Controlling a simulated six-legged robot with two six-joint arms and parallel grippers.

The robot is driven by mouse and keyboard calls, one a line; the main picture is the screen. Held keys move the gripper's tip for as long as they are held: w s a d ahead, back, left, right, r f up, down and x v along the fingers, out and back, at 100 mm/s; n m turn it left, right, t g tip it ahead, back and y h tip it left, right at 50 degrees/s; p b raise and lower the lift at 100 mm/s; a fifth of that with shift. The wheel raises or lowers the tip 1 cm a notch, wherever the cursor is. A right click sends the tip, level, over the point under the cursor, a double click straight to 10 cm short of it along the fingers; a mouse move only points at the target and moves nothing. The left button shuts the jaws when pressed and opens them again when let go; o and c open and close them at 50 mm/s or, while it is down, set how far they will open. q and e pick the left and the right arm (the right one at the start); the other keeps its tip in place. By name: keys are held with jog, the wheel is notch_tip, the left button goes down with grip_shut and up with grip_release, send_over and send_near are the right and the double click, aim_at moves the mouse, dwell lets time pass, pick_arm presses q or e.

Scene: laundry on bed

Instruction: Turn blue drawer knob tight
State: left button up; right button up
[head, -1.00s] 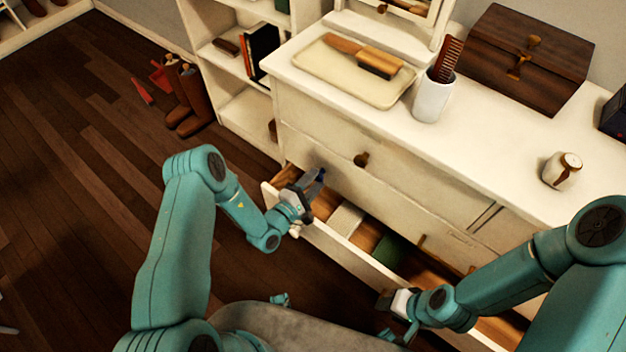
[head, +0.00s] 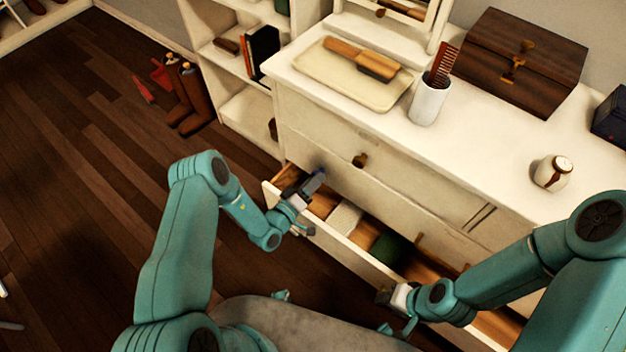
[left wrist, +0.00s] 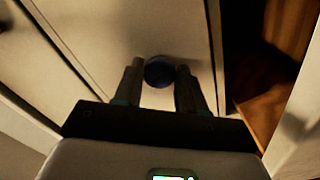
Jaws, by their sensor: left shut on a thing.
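The blue drawer knob (left wrist: 159,71) is round and dark blue on the cream drawer front in the left wrist view. It sits between the two fingers of my left gripper (left wrist: 160,88), which are shut on it. In the head view my left gripper (head: 318,178) reaches over the open lower drawer to the dresser front, and only a speck of blue shows at its tips. My right gripper (head: 393,304) is low at the open drawer's front edge. Its fingers are too unclear to tell whether they are open.
The open drawer (head: 346,246) juts out below, with a white item and a dark green item inside. A brass-coloured knob (head: 360,160) is to the right. A tray (head: 340,80), a cup (head: 429,103) and a wooden box (head: 526,62) stand on top.

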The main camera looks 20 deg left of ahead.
pick_arm(q)
jog(key=m+p, duration=0.1)
jog(key=m, duration=0.4)
dwell(0.6)
jog(key=o, duration=1)
